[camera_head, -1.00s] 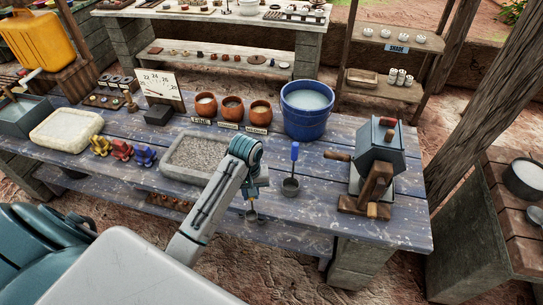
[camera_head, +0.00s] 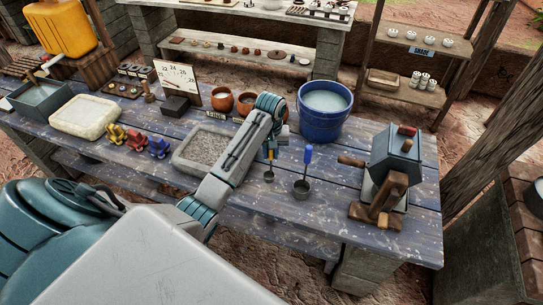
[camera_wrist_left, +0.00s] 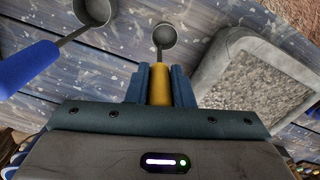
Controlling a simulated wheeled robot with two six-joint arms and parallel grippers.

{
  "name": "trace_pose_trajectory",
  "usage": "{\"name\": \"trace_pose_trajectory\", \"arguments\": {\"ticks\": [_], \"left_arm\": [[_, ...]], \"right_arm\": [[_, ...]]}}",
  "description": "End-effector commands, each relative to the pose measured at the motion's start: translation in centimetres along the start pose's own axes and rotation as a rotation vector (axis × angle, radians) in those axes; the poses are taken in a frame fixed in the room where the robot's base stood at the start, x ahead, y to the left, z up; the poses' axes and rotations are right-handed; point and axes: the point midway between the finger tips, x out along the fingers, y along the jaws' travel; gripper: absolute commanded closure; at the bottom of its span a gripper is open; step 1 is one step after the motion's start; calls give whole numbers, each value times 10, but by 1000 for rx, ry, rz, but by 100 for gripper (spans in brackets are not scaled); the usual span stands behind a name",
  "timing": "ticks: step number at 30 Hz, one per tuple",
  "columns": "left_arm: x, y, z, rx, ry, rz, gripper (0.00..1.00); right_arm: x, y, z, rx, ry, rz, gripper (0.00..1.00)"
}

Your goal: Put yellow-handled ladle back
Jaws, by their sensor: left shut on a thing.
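The yellow-handled ladle (camera_head: 269,176) is in my left gripper (camera_head: 272,146), above or at the blue-grey table, cup end low. In the left wrist view, the gripper's two fingers (camera_wrist_left: 159,78) are shut around its yellow handle (camera_wrist_left: 159,92), and its small grey cup (camera_wrist_left: 165,37) points away from me. I cannot tell whether the cup touches the table. A larger blue-handled ladle (camera_head: 302,188) stands just to the right, handle up; its blue handle (camera_wrist_left: 27,67) also shows in the left wrist view. My right gripper is out of view.
A gravel-filled stone tray (camera_head: 181,165) lies left of the ladle. A blue bucket (camera_head: 322,126) and terracotta pots (camera_head: 221,100) stand behind it. A wooden-handled grinder (camera_head: 393,155) stands right. The table front below the ladles is clear.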

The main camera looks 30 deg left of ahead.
Motion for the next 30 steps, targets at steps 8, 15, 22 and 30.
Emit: {"name": "trace_pose_trajectory", "arguments": {"ticks": [8,15,22,30], "left_arm": [[20,2,-8,0,-6,-2,98],[37,2,-9,0,0,0,98],[39,2,-8,0,-1,0,98],[40,2,-8,0,0,0,58]], "right_arm": [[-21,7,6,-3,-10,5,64],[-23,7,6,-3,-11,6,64],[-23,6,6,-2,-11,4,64],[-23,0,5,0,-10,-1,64]]}}
